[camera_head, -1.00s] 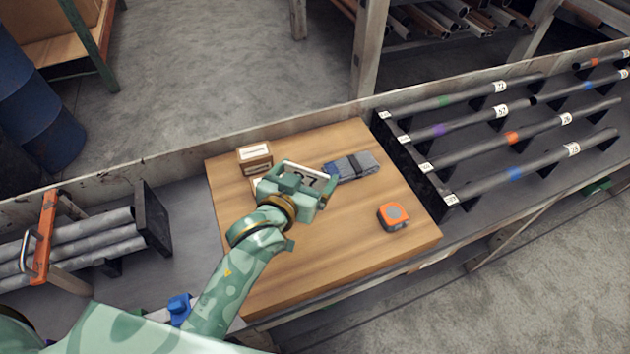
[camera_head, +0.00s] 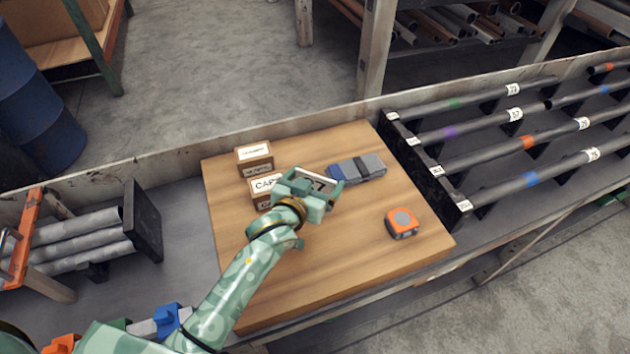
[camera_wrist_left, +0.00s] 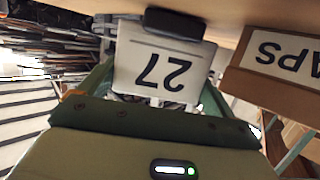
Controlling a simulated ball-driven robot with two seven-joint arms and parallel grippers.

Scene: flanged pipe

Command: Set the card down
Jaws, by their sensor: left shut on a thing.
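My left gripper (camera_head: 318,190) is shut on a white card (camera_head: 322,183) over the wooden board, right beside the box with the "CAPS" label (camera_head: 266,186). In the left wrist view the card (camera_wrist_left: 160,66) shows a dark "27", upside down, between the fingers. A dark, rounded piece (camera_wrist_left: 175,23) crosses the card's edge there; I cannot tell what it is. I cannot tell whether the card touches the board. My right gripper is not in view.
The wooden board (camera_head: 330,260) has free room at its front. Behind lies a second labelled box (camera_head: 255,156). A grey-blue folded bundle (camera_head: 358,168) lies close right of the gripper, and an orange tape measure (camera_head: 402,223) nearer. Numbered pipes (camera_head: 480,127) lie in racks at right.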

